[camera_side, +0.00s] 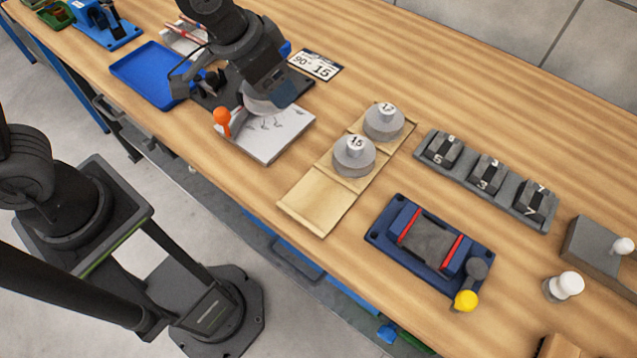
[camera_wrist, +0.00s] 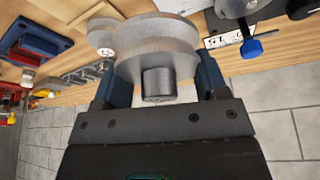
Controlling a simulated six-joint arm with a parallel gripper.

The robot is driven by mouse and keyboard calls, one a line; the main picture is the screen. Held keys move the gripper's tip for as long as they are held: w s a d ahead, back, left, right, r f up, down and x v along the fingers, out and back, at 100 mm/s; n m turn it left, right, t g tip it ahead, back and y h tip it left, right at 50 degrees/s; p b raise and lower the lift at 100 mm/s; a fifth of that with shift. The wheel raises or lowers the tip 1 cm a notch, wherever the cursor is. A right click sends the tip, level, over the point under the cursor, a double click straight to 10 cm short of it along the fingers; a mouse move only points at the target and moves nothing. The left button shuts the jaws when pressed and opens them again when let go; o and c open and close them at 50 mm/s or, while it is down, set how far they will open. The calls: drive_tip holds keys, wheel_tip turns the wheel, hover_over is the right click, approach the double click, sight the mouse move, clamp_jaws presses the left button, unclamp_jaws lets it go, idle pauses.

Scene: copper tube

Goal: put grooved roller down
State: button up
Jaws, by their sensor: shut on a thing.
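A grey grooved roller (camera_side: 265,102) hangs knob-up under my gripper (camera_side: 262,88) in the side view, by the black bending tool (camera_side: 297,92) and over the edge of the white drawing sheet (camera_side: 285,135). In the wrist view my gripper (camera_wrist: 158,82) is shut on the roller's short knob, with the grooved disc (camera_wrist: 157,45) beyond the fingers. I cannot tell whether the roller touches anything beneath it. The wooden roller board (camera_side: 315,203) holds the roller marked 15 (camera_side: 353,158) and the roller marked 12 (camera_side: 384,123); its nearest place is empty.
An orange-knobbed lever (camera_side: 222,118) stands close left of the held roller. A blue tray (camera_side: 150,72) and a card marked 90° 15 (camera_side: 316,66) lie nearby. A blue vise-like fixture (camera_side: 430,245) and a rack of numbered blocks (camera_side: 485,178) stand right. Bare bench lies behind the board.

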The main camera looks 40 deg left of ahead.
drive_tip(key=m, duration=0.1)
hover_over(330, 194)
drive_tip(key=s, duration=0.1)
drive_tip(key=shift+h, duration=0.3)
drive_tip(key=f, duration=0.7)
drive_tip(key=shift+s+a, duration=0.15)
drive_tip(key=shift+a, duration=0.1)
drive_tip(key=shift+f, duration=2.05)
drive_tip(key=shift+f, duration=0.15)
drive_tip(key=o, duration=1.1)
drive_tip(key=shift+c, duration=0.2)
